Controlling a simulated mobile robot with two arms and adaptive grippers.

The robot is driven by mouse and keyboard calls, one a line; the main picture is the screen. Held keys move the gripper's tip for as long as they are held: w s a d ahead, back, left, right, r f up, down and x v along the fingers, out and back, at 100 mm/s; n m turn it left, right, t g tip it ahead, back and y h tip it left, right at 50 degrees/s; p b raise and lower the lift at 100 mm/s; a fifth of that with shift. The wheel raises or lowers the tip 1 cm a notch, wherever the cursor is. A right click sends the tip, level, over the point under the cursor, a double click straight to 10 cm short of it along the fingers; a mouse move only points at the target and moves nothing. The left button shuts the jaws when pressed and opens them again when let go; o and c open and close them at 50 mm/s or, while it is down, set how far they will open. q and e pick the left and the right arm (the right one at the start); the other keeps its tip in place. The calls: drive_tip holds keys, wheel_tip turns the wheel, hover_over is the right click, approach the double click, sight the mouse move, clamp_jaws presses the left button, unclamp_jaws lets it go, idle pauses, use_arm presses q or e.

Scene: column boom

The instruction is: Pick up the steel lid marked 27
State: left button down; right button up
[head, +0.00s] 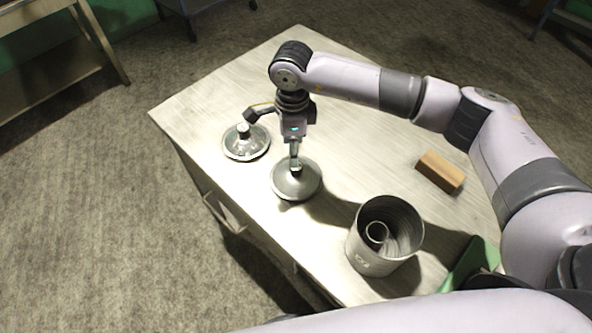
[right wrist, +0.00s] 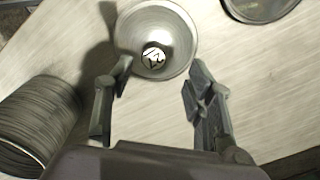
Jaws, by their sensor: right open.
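A round steel lid (head: 284,187) with a knob lies near the table's left front edge. In the right wrist view the lid (right wrist: 168,22) is at the top centre, its knob's pale top carrying dark digits that I cannot read for certain. My right gripper (head: 296,166) points down over this lid. In the right wrist view my right gripper (right wrist: 160,75) is open and empty, its fingers apart on either side below the knob. A second steel lid (head: 236,153) lies farther left; its marking is not readable. My left gripper is not in view.
An open steel pot (head: 372,262) stands right of the nearer lid, with a ring-like shape inside. A wooden block (head: 440,171) lies toward the right side. A green object (head: 468,262) is at the right front corner. The far part of the tabletop (head: 225,100) is clear.

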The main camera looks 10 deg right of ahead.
sight(296, 173)
wheel_tip(296, 173, down, 2)
drive_tip(key=shift+f, duration=0.1)
drive_tip(key=f+p, duration=0.2)
drive_tip(key=s+f+p, duration=0.1)
drive_tip(key=f, duration=0.1)
drive_tip(key=shift+d, duration=0.3)
drive_tip(key=shift+w+f, duration=0.1)
drive_tip(key=shift+f, duration=0.35)
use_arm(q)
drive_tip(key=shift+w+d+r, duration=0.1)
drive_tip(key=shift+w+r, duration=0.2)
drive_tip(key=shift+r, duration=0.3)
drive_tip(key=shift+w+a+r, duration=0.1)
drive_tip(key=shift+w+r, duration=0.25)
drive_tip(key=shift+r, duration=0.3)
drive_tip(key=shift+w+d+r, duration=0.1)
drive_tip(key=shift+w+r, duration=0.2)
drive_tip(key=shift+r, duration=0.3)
use_arm(e)
clamp_jaws()
